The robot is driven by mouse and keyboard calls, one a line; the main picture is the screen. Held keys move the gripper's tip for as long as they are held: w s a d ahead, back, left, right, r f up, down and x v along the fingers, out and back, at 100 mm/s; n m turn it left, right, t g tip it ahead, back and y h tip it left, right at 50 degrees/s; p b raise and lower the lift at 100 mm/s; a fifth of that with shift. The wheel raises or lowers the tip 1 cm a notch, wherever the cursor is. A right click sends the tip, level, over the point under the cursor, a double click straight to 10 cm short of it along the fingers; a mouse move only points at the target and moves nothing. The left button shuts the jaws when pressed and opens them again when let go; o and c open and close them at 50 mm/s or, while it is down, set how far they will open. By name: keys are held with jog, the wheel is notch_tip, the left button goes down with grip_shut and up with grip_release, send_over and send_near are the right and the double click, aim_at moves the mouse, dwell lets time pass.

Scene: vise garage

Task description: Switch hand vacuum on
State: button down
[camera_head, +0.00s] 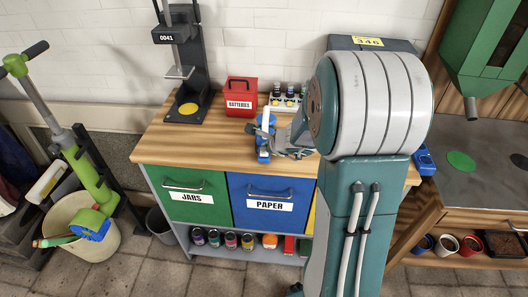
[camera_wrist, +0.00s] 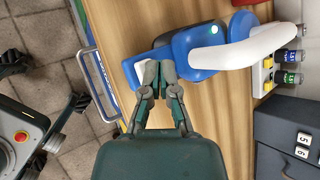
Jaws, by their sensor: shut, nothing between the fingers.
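The hand vacuum (camera_wrist: 183,52), blue with a white curved handle, lies on the wooden counter in the wrist view. A small pale-green spot (camera_wrist: 218,28) shows on its blue body near the handle. It also shows in the head view (camera_head: 263,150), left of my arm. My gripper (camera_wrist: 160,80) is shut and empty, its tips over the vacuum's near edge beside a white part. Whether they touch it I cannot tell. In the head view the gripper (camera_head: 285,151) is beside the vacuum, partly behind my arm.
A red BATTERIES box (camera_head: 240,98) and a rack of small bottles (camera_head: 287,98) stand behind the vacuum. A black stand (camera_head: 186,75) is at the counter's left. A dark box with number dials (camera_wrist: 290,140) is at the lower right. Wooden counter (camera_wrist: 220,105) between is clear.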

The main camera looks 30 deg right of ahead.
aim_at(266, 128)
jog(key=shift+r, duration=0.6)
jog(key=shift+r, duration=3)
